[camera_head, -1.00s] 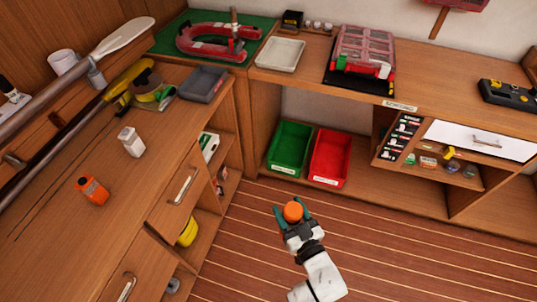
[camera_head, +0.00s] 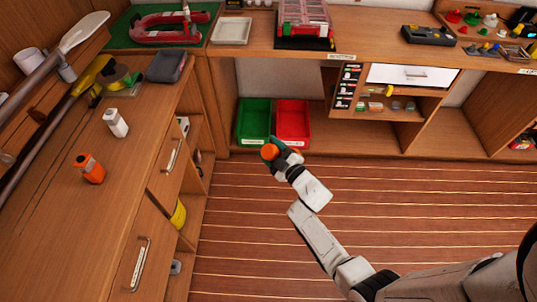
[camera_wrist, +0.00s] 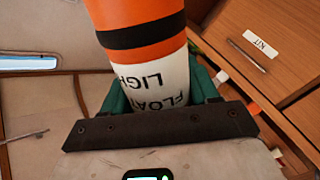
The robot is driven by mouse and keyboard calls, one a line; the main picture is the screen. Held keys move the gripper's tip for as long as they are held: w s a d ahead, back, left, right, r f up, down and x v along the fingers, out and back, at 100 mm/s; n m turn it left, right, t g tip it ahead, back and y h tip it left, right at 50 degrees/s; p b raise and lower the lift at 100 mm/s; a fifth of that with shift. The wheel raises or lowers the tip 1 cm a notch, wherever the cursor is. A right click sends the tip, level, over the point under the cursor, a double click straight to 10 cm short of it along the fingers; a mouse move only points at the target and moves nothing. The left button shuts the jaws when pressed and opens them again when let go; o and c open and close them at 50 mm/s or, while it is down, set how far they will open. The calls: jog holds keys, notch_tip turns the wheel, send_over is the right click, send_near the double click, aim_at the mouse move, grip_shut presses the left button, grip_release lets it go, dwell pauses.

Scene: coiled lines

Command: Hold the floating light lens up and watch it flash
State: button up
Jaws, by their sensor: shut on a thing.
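The floating light (camera_wrist: 150,75) has a white body with black "FLOAT LIGHT" lettering, a black band and an orange upper part. In the wrist view it stands between the green fingers of my gripper (camera_wrist: 160,100), which is shut on it. In the head view only its round orange end (camera_head: 269,152) shows, facing the camera, with my gripper (camera_head: 272,153) around it. It is held above the floor, in front of the green and red bins. No flash can be made out.
A green bin (camera_head: 253,120) and a red bin (camera_head: 292,121) stand on the low shelf beyond my gripper. The striped floor (camera_head: 400,190) at right is clear.

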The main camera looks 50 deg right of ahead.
jog(key=n+b, duration=0.1)
jog(key=n, duration=0.2)
jog(key=shift+f+b, duration=0.2)
jog(key=shift+b, duration=0.15)
jog(key=n+b, duration=0.2)
jog(key=n, duration=0.3)
jog(key=shift+s+b, duration=0.1)
jog(key=shift+b, duration=0.3)
jog(key=n+b, duration=0.3)
jog(key=n, duration=0.3)
jog(key=shift+r, duration=0.1)
jog(key=n+b, duration=0.2)
jog(key=n, duration=0.2)
jog(key=shift+b, duration=0.3)
jog(key=n+b, duration=0.3)
jog(key=n, duration=0.1)
jog(key=n+b, duration=0.1)
jog(key=n, duration=0.2)
jog(key=shift+b, duration=0.35)
jog(key=shift+r+n+b, duration=0.2)
jog(key=shift+n+b, duration=0.25)
jog(key=shift+n, duration=0.95)
